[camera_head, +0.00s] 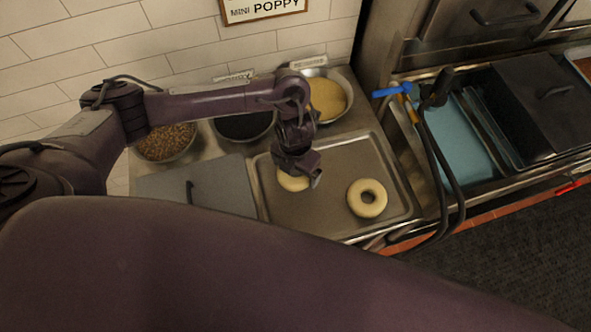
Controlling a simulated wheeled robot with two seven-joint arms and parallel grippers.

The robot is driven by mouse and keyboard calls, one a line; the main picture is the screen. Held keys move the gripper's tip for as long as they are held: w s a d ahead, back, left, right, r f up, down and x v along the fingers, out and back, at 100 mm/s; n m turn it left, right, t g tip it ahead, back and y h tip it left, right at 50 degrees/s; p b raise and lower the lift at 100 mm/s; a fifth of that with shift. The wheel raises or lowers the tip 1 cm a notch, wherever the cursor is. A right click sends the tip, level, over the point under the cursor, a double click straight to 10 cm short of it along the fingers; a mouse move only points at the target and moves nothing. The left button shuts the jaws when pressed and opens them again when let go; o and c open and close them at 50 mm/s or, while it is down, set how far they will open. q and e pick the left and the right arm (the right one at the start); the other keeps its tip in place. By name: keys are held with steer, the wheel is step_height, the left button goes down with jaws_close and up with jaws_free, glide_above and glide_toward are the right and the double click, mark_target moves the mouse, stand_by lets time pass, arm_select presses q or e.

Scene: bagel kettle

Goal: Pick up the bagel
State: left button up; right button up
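One pale bagel (367,198) lies flat on the right part of the metal tray (330,220), its hole clearly visible. A second pale bagel (293,182) lies on the tray's left part, mostly hidden under my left gripper (303,178). My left gripper points down right over this second bagel. Its fingers are too small and dark to show whether they are open or shut, or whether they touch the bagel. My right gripper is not in view; a large purple part of my own body fills the lower foreground.
Bowls of seeds (166,143), black topping (243,126) and yellow topping (327,98) stand behind the tray. A grey lid (221,187) lies left of it. At the right are a basin of bluish water (452,135), black hoses (440,190) and a dark lidded box (545,105).

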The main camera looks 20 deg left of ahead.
arm_select(q)
steer(key=shift+c, duration=0.4)
steer(key=shift+r, duration=0.15)
steer(key=shift+r, duration=0.25)
step_height(320, 180, up, 19)
steer(key=p, duration=0.2)
steer(key=shift+r, duration=0.15)
